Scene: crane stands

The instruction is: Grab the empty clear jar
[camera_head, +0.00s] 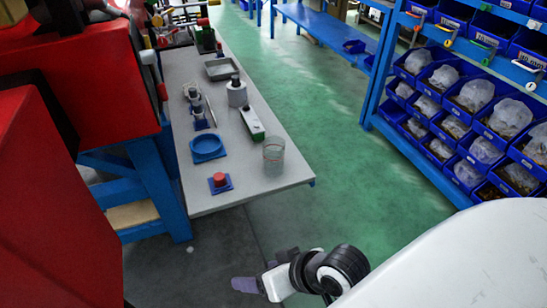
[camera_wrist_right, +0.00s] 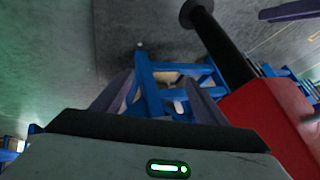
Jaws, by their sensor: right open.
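The clear jar (camera_head: 273,156) stands upright near the front right corner of the grey tabletop (camera_head: 232,186) in the head view. It looks empty and see-through, with faint reddish marks. My right gripper (camera_head: 245,285) is below and in front of the table, well apart from the jar, over the floor. In the right wrist view its two fingers (camera_wrist_right: 160,95) are spread with nothing between them; the blue table legs show beyond. The jar is not seen in the wrist view. My left gripper is not in view.
A blue round dish (camera_head: 207,147), a red button on a blue base (camera_head: 220,181), a white-green box (camera_head: 251,124), a white canister (camera_head: 237,92) and a grey tray (camera_head: 221,68) share the table. Red machinery (camera_head: 60,180) stands left. Shelves with blue bins (camera_head: 470,95) stand right. Green floor between is clear.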

